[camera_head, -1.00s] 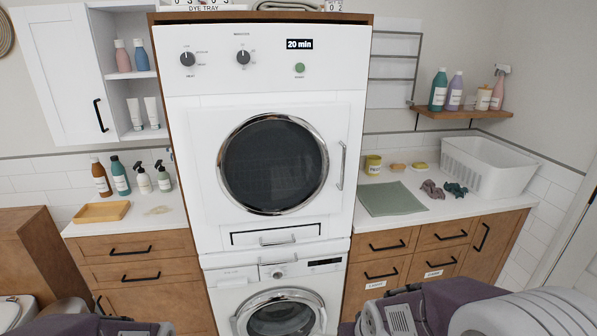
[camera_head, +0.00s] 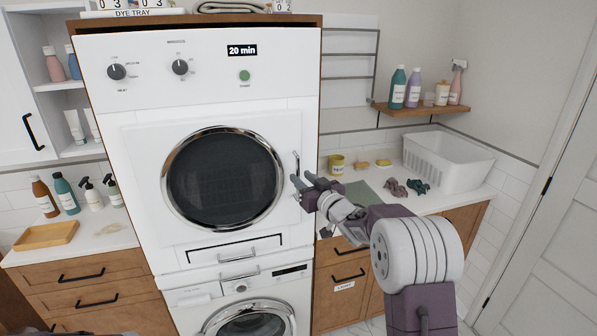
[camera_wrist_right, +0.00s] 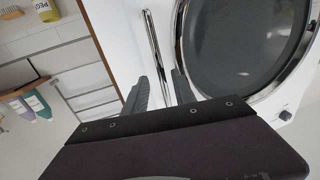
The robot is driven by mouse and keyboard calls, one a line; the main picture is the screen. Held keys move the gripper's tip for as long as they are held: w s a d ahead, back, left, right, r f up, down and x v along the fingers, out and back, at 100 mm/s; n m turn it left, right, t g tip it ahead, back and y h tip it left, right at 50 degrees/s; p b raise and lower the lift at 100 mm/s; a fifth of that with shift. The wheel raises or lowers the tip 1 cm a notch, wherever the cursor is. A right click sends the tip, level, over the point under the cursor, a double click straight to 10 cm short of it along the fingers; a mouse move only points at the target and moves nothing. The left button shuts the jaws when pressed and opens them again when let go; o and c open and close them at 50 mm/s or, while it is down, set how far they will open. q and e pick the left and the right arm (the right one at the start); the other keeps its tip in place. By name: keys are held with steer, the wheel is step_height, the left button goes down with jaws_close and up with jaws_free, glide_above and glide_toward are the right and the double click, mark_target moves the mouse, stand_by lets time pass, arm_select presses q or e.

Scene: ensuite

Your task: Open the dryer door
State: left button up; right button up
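The white dryer (camera_head: 205,100) is the upper machine, with a "20 min" display. Its door (camera_head: 140,150) has a dark round window (camera_head: 224,178) and is shut. The chrome vertical door handle (camera_head: 297,162) is on the door's right side and shows in the right wrist view (camera_wrist_right: 157,45). My right gripper (camera_head: 300,179) is at the handle's lower part. In the right wrist view its two fingers (camera_wrist_right: 160,85) are apart, one on each side of the handle's line; I cannot tell whether they touch it. My left gripper is out of view.
A washer (camera_head: 250,318) stands below the dryer. To the right, a counter holds a white basket (camera_head: 447,160), a yellow jar (camera_head: 336,164) and cloths. A shelf (camera_head: 420,107) with bottles hangs above. A tray (camera_head: 47,235) and bottles stand on the left counter.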

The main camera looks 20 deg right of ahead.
steer(key=shift+x, duration=0.85)
steer(key=shift+w+a+r, duration=0.1)
steer(key=shift+w+r, duration=0.05)
steer(key=shift+w, duration=0.15)
steer(key=shift+a+r, duration=0.1)
steer(key=shift+a, duration=0.15)
steer(key=shift+w+d, duration=0.1)
steer(key=shift+d, duration=0.05)
steer(key=c, duration=0.7)
